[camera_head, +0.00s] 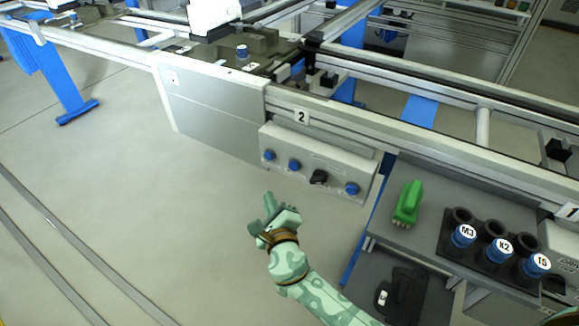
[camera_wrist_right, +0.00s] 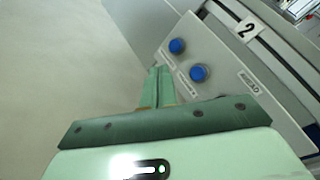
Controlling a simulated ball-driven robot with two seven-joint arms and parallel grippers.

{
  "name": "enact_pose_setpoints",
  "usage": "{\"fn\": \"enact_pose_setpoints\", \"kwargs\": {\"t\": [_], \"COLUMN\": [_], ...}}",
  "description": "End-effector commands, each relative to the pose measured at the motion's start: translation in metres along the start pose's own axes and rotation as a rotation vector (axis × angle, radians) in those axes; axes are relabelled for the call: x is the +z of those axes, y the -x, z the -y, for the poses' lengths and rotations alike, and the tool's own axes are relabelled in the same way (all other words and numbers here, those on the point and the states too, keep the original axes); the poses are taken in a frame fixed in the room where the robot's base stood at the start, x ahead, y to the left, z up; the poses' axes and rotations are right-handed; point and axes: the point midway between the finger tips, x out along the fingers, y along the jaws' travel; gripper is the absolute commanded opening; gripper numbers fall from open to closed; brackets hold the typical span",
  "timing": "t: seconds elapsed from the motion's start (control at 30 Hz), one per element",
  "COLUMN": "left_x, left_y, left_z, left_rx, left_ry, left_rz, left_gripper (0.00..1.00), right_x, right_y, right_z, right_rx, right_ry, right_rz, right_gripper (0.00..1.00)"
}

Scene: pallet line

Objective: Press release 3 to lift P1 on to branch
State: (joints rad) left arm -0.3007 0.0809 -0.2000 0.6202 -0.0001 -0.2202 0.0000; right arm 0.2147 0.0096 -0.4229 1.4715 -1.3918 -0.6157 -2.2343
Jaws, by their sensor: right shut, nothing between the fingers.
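A grey control box (camera_head: 317,165) hangs on the rail under the number 2 plate. It has a left blue button (camera_head: 269,155), a second blue button (camera_head: 294,165), a black knob and a right blue button (camera_head: 352,188). Their small labels are unreadable in the head view, so I cannot tell which is release 3. My right gripper (camera_head: 268,203) is shut and empty, in front of and below the box. In the right wrist view its fingers (camera_wrist_right: 158,85) point towards two blue buttons, apart from them. A dark pallet (camera_head: 262,48) sits on the line; I cannot read its name.
A side shelf at the right holds a green tool (camera_head: 408,204) and a black rack with blue-capped pieces marked M3 (camera_head: 463,236), K2 (camera_head: 497,249) and T5 (camera_head: 535,266). A dark case (camera_head: 402,296) lies below. The floor left of the box is clear.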

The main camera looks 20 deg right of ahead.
Motion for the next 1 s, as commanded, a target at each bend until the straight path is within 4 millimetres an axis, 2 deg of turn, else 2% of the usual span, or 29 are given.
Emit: {"fn": "enact_pose_setpoints", "kwargs": {"t": [0.37, 0.8, 1.0], "left_x": [0.000, 0.004, 0.003], "left_y": [-0.001, -0.011, -0.010], "left_z": [-0.001, -0.003, -0.002], "left_rx": [0.002, 0.006, 0.005], "left_ry": [0.000, 0.000, 0.001], "left_rz": [0.001, 0.011, 0.010], "left_gripper": [0.00, 0.00, 0.00], "right_x": [-0.003, -0.033, -0.042], "right_y": [-0.003, -0.042, -0.056], "right_z": [0.002, 0.029, 0.040], "right_rx": [0.001, 0.001, 0.001], "right_ry": [-0.003, -0.004, -0.002], "right_rz": [-0.001, -0.003, -0.001], "right_gripper": [0.00, 0.00, 0.00]}}
